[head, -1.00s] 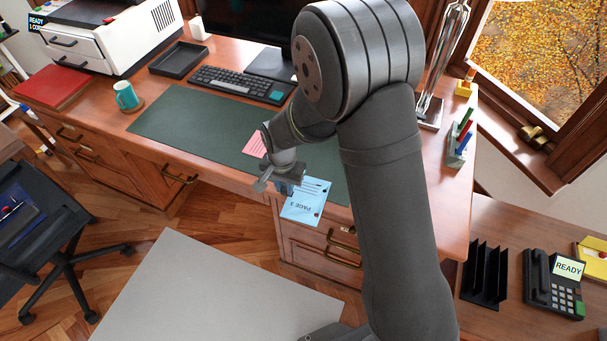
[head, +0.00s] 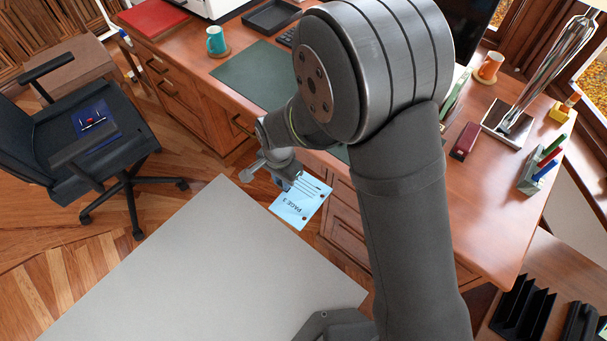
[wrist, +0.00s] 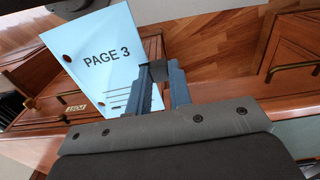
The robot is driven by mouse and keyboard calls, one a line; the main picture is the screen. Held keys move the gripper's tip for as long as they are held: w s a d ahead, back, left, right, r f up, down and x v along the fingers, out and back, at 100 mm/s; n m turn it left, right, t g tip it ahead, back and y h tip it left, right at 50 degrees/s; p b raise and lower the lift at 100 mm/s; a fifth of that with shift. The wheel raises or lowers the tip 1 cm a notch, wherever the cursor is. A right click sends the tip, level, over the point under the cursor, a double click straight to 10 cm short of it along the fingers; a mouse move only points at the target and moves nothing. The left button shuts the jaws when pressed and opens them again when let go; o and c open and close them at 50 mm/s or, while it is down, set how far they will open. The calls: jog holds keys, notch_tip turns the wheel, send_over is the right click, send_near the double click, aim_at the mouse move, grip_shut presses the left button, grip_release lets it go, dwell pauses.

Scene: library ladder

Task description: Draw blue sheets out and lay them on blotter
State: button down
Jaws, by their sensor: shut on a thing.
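A blue sheet marked "PAGE 3" (head: 299,204) hangs tilted from my gripper (head: 287,183), in front of the desk drawers in the head view. The wrist view also shows the sheet (wrist: 98,58), with printed lines and punched holes, at the upper left. My gripper (wrist: 158,74) is shut on one edge of it. The dark green blotter (head: 248,76) lies on the desk behind my arm, which hides part of it. No other blue sheet is clearly visible.
The wooden desk (head: 480,205) has drawers with brass handles. A teal mug (head: 215,40), red stapler-like object (head: 465,141) and pen holder (head: 540,168) stand on it. A swivel chair (head: 85,135) is at left. The blotter's visible part is bare.

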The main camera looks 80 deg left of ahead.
jog(key=s+d, duration=0.4)
jog(key=d, duration=0.1)
jog(key=shift+s, duration=0.25)
dwell(0.7)
jog(key=shift+r, duration=0.1)
